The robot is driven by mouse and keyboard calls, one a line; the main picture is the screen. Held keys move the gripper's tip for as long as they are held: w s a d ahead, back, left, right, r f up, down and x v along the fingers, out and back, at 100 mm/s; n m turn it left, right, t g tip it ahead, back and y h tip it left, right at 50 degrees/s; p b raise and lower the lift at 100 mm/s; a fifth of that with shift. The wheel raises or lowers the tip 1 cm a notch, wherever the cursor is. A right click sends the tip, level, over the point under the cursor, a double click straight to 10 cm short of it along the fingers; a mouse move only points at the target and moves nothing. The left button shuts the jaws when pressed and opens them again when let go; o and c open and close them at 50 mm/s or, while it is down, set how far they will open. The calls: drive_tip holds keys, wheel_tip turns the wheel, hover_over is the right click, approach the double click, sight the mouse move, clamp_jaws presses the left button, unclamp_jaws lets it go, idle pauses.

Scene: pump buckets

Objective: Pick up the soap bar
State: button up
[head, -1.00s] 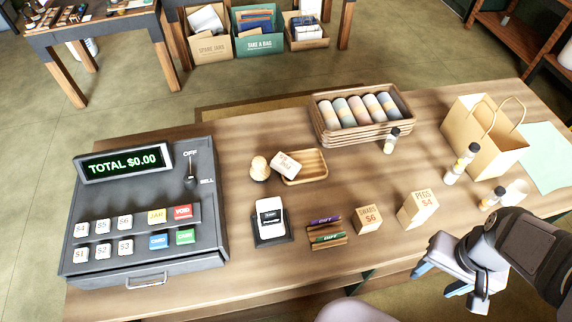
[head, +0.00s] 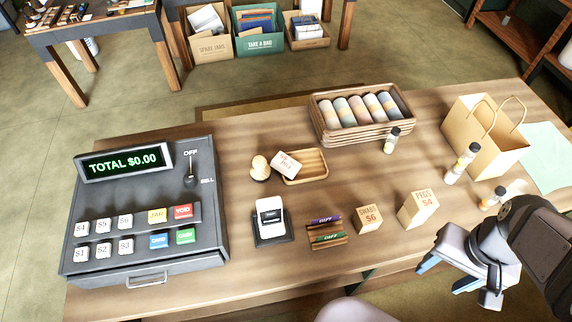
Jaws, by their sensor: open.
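A pale block with lettering (head: 287,165) leans on the left end of a small wooden dish (head: 308,168) in the middle of the counter. It looks like the soap bar, but its lettering is too small to read surely. A round tan piece (head: 260,168) stands just left of it. My gripper (head: 447,276) is at the lower right, at the counter's front edge, well apart from the block. Its blue-tipped fingers are spread with nothing between them.
A cash register (head: 147,258) fills the left. Behind are a basket of rolls (head: 362,136), small bottles (head: 391,141) and a paper bag (head: 478,147).

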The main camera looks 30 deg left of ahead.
drive_tip(key=w+a+f+m+y+b, duration=0.1)
drive_tip(key=w+a+m+y+b, duration=0.2)
drive_tip(key=w+a+m+b, duration=0.5)
drive_tip(key=w+a+f+m+y+b, duration=0.1)
drive_tip(key=w+a+m+y+b, duration=0.2)
drive_tip(key=a, duration=0.8)
drive_tip(key=w+a+r+m+g+y+b, duration=0.15)
drive_tip(key=w+a+m+y+b, duration=0.3)
drive_tip(key=a, duration=0.65)
drive_tip(key=w+a+r+m+y+b, duration=0.25)
drive_tip(key=a+b, duration=0.25)
drive_tip(key=a, duration=0.6)
drive_tip(key=m, duration=0.1)
approach(287, 162)
drive_tip(key=x, duration=0.2)
drive_tip(key=shift+a+f+p, duration=0.3)
drive_tip(key=shift+f, duration=0.25)
drive_tip(key=shift+r+p+x, duration=0.15)
drive_tip(key=shift+p+x, duration=0.6)
drive_tip(key=shift+x, duration=1.1)
drive_tip(key=shift+r+p+x, duration=0.15)
drive_tip(key=shift+p+x, duration=0.6)
drive_tip(key=shift+x, duration=1.1)
drive_tip(key=shift+r, duration=0.1)
drive_tip(key=c, duration=1)
